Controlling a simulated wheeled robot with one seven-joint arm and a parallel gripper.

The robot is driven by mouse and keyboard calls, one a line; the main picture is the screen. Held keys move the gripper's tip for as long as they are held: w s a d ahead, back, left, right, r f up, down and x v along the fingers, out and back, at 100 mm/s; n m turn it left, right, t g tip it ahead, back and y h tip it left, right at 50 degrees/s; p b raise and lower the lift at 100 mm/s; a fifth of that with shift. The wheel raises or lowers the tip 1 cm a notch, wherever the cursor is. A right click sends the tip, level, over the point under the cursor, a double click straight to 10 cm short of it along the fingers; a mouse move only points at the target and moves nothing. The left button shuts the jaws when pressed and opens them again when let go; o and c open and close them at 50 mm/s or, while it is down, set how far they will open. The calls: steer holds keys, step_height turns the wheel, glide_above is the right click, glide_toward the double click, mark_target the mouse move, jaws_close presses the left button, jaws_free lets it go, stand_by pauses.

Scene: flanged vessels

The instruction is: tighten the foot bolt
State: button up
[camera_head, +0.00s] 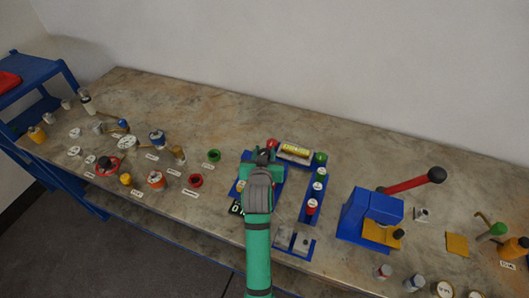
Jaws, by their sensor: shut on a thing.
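My gripper (263,156) is over a blue-based fixture (278,184) near the middle of the bench, seen from behind along my green arm. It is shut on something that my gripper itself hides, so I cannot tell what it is. Green parts of the fixture show on both sides of my wrist. I cannot make out the foot bolt; that part of the fixture is covered by my gripper and forearm.
A blue rack (309,222) with red and green capped parts stands close on the right. A blue press (366,215) with a red lever (408,184) is further right. A black display (237,208) sits left of my forearm. Several labelled vessels crowd the left bench; the back strip is clear.

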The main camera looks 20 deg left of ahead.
steer(key=m+h, duration=0.6)
steer(key=h, duration=0.2)
steer(key=shift+a+m, duration=0.15)
steer(key=shift+m, duration=0.25)
steer(key=m+g+h, duration=0.5)
steer(key=m+h, duration=0.1)
steer(key=m+g+h, duration=0.2)
steer(key=m+g, duration=0.1)
steer(key=shift+m, duration=0.4)
steer(key=shift+f+m+g+h, duration=0.1)
steer(key=shift+m+g+h, duration=0.2)
steer(key=shift+m+g, duration=0.65)
steer(key=shift+s+m+g, duration=0.1)
steer(key=shift+m+g, duration=0.85)
steer(key=shift+g, duration=0.5)
steer(key=shift+m+g, duration=0.3)
steer(key=shift+m, duration=0.1)
steer(key=shift+f+m+g, duration=0.1)
steer(key=shift+m+g, duration=0.4)
steer(key=shift+g, duration=0.5)
steer(key=shift+d, duration=0.2)
